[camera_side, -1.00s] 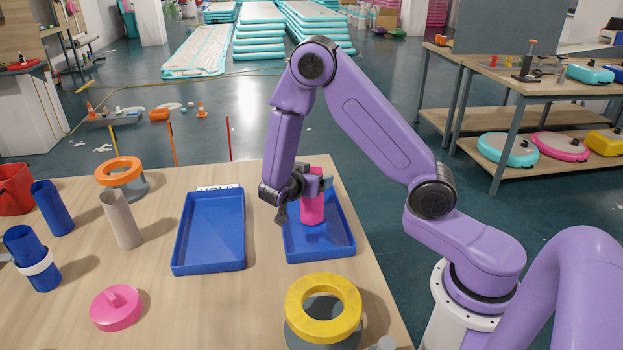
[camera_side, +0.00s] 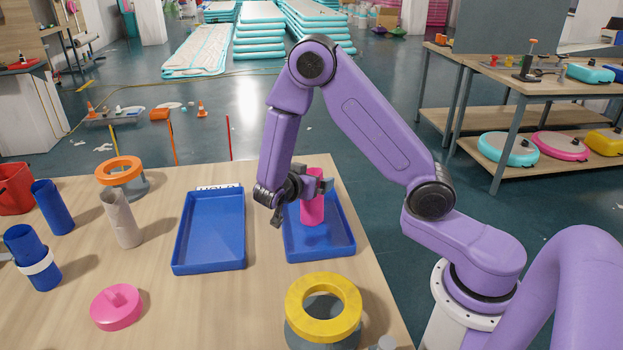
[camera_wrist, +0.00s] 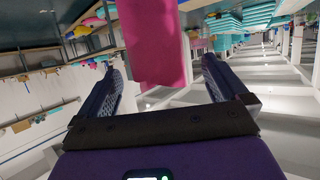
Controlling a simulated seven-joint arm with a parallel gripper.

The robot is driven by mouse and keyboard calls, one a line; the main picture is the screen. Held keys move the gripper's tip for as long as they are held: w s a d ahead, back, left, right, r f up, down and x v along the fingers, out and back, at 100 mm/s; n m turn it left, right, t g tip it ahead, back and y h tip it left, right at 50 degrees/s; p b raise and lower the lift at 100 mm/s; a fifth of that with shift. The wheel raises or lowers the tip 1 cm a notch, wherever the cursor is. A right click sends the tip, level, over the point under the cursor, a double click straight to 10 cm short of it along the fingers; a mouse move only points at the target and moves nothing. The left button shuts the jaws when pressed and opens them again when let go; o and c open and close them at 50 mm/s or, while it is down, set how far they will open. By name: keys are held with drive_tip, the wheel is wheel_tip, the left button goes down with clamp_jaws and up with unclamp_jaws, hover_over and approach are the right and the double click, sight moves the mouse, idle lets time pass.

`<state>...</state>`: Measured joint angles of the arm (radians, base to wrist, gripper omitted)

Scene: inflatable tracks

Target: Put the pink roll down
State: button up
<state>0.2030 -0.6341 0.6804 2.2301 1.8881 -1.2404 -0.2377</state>
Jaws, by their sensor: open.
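The pink roll (camera_side: 312,205) stands upright in the right-hand blue tray (camera_side: 335,250) in the side view. My gripper (camera_side: 318,183) is at the roll's upper part, coming from the left, with its jaws open. In the wrist view the pink roll (camera_wrist: 150,45) shows ahead of my open gripper (camera_wrist: 158,75), with a gap on both sides. The roll is beyond or at the fingertips; how deep it lies between them I cannot tell exactly.
An empty blue tray (camera_side: 210,232) lies to the left. A yellow ring (camera_side: 323,303) on a grey base stands in front. A beige roll (camera_side: 122,220), blue rolls (camera_side: 52,207), an orange ring (camera_side: 120,171) and a pink disc (camera_side: 116,307) stand further left.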

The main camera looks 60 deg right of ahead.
drive_tip(key=w+a+r+n+t+y, duration=0.2)
drive_tip(key=a+n+y, duration=0.15)
drive_tip(key=a, duration=0.35)
drive_tip(key=w+a+r+n+t+y, duration=0.1)
drive_tip(key=a+r+n+t+y, duration=0.2)
drive_tip(key=a, duration=0.5)
drive_tip(key=w+a+n+t+y, duration=0.2)
drive_tip(key=a+y, duration=0.3)
drive_tip(key=a, duration=0.2)
drive_tip(key=s+a+r+n+g+y, duration=0.1)
drive_tip(key=s+a+r+n+y, duration=0.1)
drive_tip(key=s+a+n+y, duration=0.4)
drive_tip(key=s+n+g+y, duration=0.2)
drive_tip(key=s+n+g, duration=0.6)
drive_tip(key=s, duration=1)
drive_tip(key=s+d+n+h, duration=0.3)
drive_tip(key=s+d, duration=0.1)
drive_tip(key=d, duration=0.3)
drive_tip(key=s+d+n+h, duration=0.3)
drive_tip(key=d, duration=0.4)
drive_tip(key=shift+s+d+r, duration=0.15)
drive_tip(key=shift+s+r, duration=0.05)
drive_tip(key=shift+s, duration=0.2)
